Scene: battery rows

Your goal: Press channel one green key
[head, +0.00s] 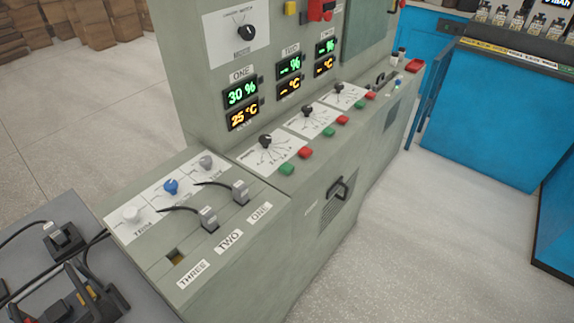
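The grey control cabinet (300,215) stands in the middle of the head view. On its sloping desk are three dial panels, each with a green and a red key. The nearest green key (286,169), below the nearest dial (265,141), lines up with the display labelled ONE. Its red key (305,153) is just beyond it. The channel ONE display (241,94) reads 30 % in green and 25 °C in amber. Displays TWO (289,65) and THREE (325,47) show dashes.
A lower desk with plugs labelled ONE (240,192) and TWO (208,219) and an open socket THREE (176,257) adjoins at front left. A grey surface with black cabled gear (64,240) is at far left. Blue cabinets (490,120) stand right; floor (400,240) between is clear.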

